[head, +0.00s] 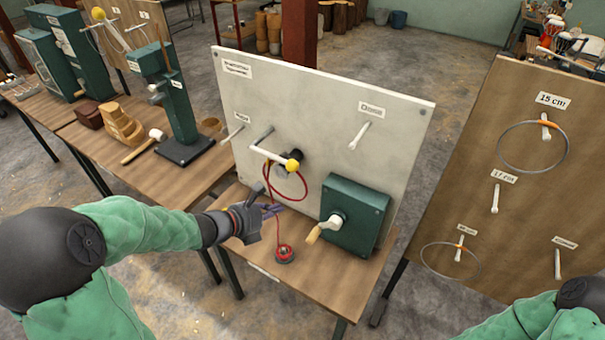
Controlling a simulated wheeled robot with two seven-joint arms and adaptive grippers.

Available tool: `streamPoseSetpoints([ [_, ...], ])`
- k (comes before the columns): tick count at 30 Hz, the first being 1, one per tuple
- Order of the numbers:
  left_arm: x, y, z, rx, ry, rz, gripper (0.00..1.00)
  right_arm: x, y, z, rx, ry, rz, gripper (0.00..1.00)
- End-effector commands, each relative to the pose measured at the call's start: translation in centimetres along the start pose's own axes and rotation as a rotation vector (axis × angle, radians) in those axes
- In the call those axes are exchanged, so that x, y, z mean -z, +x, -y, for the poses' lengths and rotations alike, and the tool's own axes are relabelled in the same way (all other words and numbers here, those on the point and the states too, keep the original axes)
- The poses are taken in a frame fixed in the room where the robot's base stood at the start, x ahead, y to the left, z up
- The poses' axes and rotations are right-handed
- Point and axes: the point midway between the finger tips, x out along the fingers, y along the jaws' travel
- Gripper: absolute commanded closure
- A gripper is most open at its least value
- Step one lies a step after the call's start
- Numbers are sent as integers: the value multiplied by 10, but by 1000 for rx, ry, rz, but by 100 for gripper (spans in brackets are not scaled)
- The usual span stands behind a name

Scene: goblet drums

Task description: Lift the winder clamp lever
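A white lever with a yellow ball knob (292,166) sticks out from the upright pale panel (320,110), in front of a dark round hub. I take it for the winder clamp lever; it slopes slightly down to the right. Red cord (303,190) loops below the hub and runs down to a small red and dark spool (284,253) on the bench. My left gripper (268,208) is below and left of the knob, apart from it, close to the cord. Its fingers are too small and overlapped to tell open from shut. My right gripper is out of view; only my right arm shows.
A green box with a crank handle (355,216) stands right of the cord. Pegs stick out of the panel. A brown board (520,185) with wire rings is at right. A left bench holds a green stand (178,105), a mallet and wooden blocks.

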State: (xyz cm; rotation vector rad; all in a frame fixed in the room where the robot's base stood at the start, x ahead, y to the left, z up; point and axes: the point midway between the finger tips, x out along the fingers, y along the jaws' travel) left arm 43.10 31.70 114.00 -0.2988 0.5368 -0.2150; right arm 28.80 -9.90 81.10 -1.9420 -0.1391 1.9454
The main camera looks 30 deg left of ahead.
Motion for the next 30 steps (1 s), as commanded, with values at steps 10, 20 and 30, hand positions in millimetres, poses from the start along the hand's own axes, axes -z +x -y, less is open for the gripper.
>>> streamPoseSetpoints([
  [10,-24,-12,-5,-23,-66,81,100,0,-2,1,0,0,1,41],
  [20,-24,-5,-5,-21,-64,78,100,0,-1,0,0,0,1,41],
  [30,-26,50,-6,-18,-63,76,100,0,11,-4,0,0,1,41],
])
